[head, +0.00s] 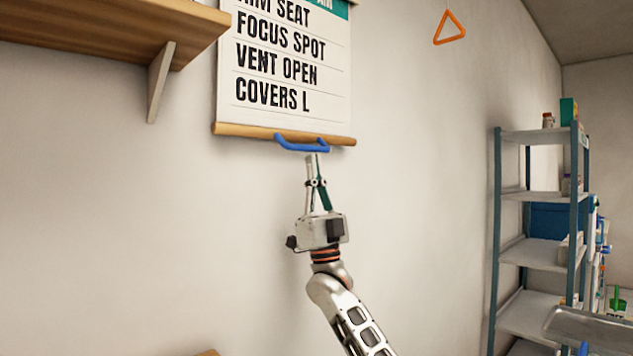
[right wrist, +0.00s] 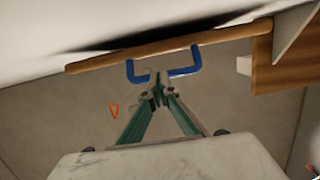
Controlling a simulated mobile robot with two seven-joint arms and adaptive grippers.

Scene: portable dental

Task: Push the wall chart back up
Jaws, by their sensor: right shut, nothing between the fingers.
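The wall chart (head: 290,75) hangs on the wall in the head view, with black lettering, a teal strip at its top and a wooden bar (head: 240,131) along its lower edge. A blue handle (head: 302,146) is fixed to the bar; it also shows in the right wrist view (right wrist: 186,71). My right gripper (head: 316,158) points up, shut and empty, with its fingertips just below the handle. In the right wrist view the fingertips (right wrist: 159,78) appear close to the gap between the handle's two arms; I cannot tell whether they touch it. My left gripper is out of view.
A wooden shelf (head: 110,30) with a white bracket (head: 160,80) juts out left of the chart. An orange triangle (head: 450,28) is on the wall at right. A metal rack (head: 540,252) with boxes and bottles stands at right. The wall beneath the chart is clear.

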